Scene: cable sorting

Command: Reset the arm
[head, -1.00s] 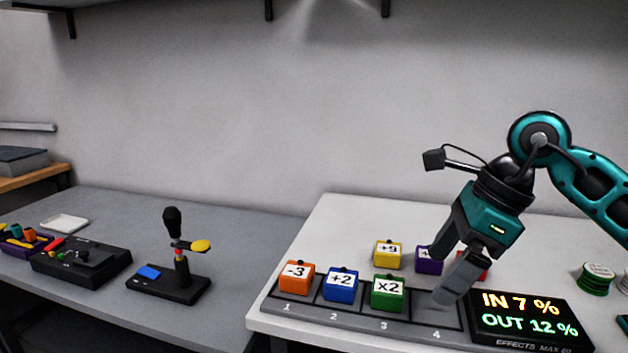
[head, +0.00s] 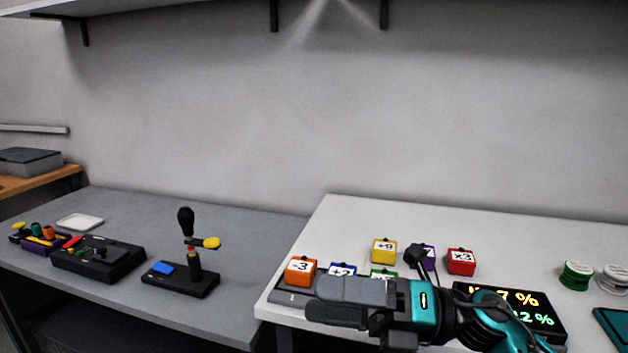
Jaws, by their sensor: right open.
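My right gripper (head: 312,302) is low at the front of the white table, its fingers pointing left. It is open with nothing seen between the fingers. It covers much of the numbered slot tray (head: 288,296) and parts of the blue cube (head: 342,269) and green cube (head: 383,273). The orange "-3" cube (head: 300,270) sits in slot 1, just beyond the fingertips. My right arm (head: 500,325) reaches in from the lower right and covers part of the display (head: 540,300). My left gripper is not in view.
Behind the tray are a yellow "+9" cube (head: 384,251), a partly hidden purple cube (head: 430,254) and a red "x3" cube (head: 461,262). Green (head: 577,275) and white (head: 612,280) spools stand right. The grey table (head: 120,305) holds a lever stand (head: 180,278) and a black box (head: 98,260).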

